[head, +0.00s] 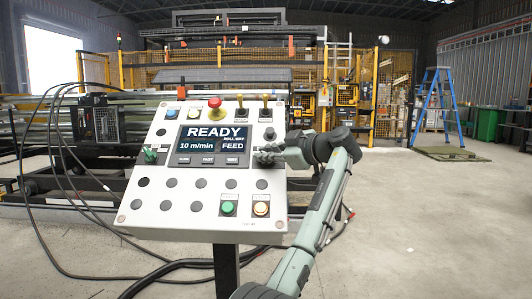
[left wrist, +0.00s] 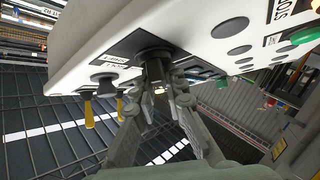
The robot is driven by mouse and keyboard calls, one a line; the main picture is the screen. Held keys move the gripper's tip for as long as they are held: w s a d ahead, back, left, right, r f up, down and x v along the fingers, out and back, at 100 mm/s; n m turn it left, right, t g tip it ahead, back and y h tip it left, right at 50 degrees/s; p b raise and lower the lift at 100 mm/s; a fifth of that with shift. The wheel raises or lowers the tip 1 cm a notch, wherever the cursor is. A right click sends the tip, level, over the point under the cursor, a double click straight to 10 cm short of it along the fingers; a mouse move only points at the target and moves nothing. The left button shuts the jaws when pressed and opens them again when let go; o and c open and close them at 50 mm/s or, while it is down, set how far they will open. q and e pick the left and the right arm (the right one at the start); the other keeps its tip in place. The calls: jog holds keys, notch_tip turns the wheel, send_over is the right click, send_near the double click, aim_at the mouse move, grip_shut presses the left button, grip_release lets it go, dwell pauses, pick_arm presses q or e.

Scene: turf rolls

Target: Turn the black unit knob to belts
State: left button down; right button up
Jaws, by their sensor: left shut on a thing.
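My left gripper (head: 266,156) is at the right side of the white control panel (head: 140,207), beside the screen. In the left wrist view my left gripper (left wrist: 160,95) has its fingers closed around a black knob (left wrist: 154,52) on the panel face. A small label beside this knob is too skewed to read surely. In the head view the fingers hide most of the knob and its pointer. The screen (head: 209,161) reads "READY", "10 m/min" and "FEED". Another black knob (head: 270,133) sits just above the gripper and also shows in the left wrist view (left wrist: 103,79). My right gripper is not in view.
A red mushroom button (head: 214,103) and two yellow-tipped levers (head: 241,101) stand along the panel's top. Black cables hang at left. The floor at right is clear up to a blue ladder (head: 435,105).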

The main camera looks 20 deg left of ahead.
pick_arm(q)
jog(key=shift+f, duration=0.15)
jog(key=c, duration=1.6)
grip_release()
jog(key=shift+o, duration=0.2)
jog(key=v, duration=1.2)
